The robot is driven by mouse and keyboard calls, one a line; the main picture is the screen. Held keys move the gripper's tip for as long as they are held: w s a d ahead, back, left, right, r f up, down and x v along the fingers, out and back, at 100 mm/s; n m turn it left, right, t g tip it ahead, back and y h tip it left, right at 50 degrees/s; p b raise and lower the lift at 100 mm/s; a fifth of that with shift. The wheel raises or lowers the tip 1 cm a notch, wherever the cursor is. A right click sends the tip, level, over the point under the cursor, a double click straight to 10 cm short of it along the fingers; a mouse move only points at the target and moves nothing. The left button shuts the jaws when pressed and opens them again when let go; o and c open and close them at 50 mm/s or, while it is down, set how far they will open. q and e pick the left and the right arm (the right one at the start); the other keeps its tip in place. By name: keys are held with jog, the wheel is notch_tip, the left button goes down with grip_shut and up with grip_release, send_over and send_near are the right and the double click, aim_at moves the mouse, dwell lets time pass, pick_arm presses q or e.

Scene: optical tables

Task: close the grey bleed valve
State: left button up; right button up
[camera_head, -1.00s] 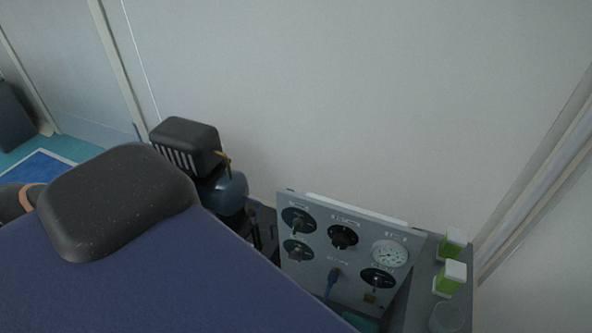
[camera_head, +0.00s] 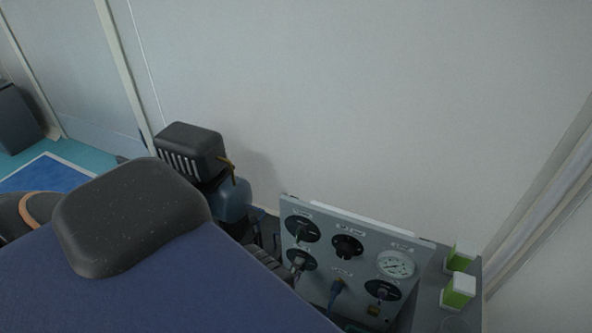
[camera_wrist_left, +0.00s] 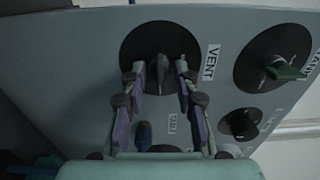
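The grey valve handle (camera_wrist_left: 161,72) sits on a round black dial marked VENT in the left wrist view. In the head view this appears to be the lower-left dial (camera_head: 302,260) of the grey panel (camera_head: 320,285). My left gripper (camera_wrist_left: 160,70) is open, its fingertips on either side of the handle, with gaps visible between them and the handle. Whether a fingertip touches the dial cannot be told. In the head view my left gripper (camera_head: 284,262) is partly hidden behind my arm. My right gripper is not in view.
A green-handled TANK valve (camera_wrist_left: 287,70) lies beside VENT. A small black knob (camera_wrist_left: 240,123) and a blue lever (camera_wrist_left: 144,134) are close by. A gauge (camera_head: 396,264) sits at the panel's right. A blue compressor (camera_head: 230,198) stands left of the panel. Green-and-white boxes (camera_head: 459,290) stand right.

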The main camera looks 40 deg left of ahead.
pick_arm(q)
grip_shut()
dwell(0.3)
jog(key=shift+n, duration=0.3)
jog(key=n, duration=1.7)
jog(key=shift+n, duration=0.3)
dwell(0.4)
